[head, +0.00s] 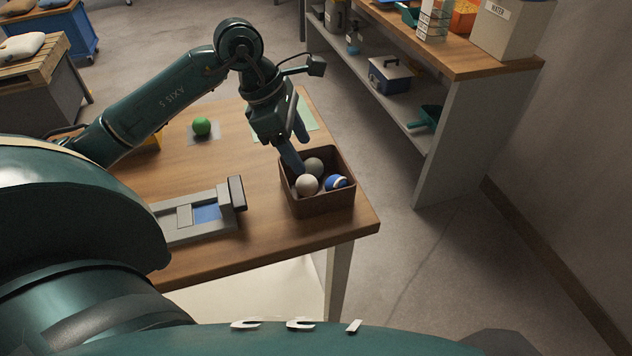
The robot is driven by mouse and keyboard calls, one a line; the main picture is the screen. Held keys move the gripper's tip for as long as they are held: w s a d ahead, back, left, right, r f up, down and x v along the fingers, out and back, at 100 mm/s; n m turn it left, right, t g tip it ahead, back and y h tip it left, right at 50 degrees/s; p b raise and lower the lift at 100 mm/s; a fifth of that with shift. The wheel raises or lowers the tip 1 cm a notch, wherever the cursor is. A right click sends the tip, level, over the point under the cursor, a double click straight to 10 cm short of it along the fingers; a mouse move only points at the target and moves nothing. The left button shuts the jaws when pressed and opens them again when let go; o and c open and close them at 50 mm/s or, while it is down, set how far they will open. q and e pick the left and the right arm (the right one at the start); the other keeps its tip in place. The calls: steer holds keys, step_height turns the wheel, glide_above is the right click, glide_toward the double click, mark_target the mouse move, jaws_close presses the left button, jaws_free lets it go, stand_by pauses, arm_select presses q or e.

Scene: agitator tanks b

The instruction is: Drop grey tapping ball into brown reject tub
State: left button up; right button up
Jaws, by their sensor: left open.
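The brown reject tub (322,205) stands at the right front corner of the wooden table. In it lie a darker grey ball (314,166) at the back, a paler grey ball (307,185) at the front left and a blue ball with a white band (337,182) at the right. I cannot tell for sure which of the two grey balls is the tapping ball. My left gripper (297,151) points down at the tub's back left rim. It is open and no ball shows between its fingers. The right gripper is not in view.
A green ball (201,126) sits on a grey pad at the table's back. A grey fixture with a blue panel (207,213) lies left of the tub. A pale green sheet (303,112) lies behind my gripper. A shelf unit (450,135) stands to the right, across bare floor.

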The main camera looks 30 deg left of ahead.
arm_select(q)
steer(key=v, duration=1.1)
steer(key=shift+f, duration=0.15)
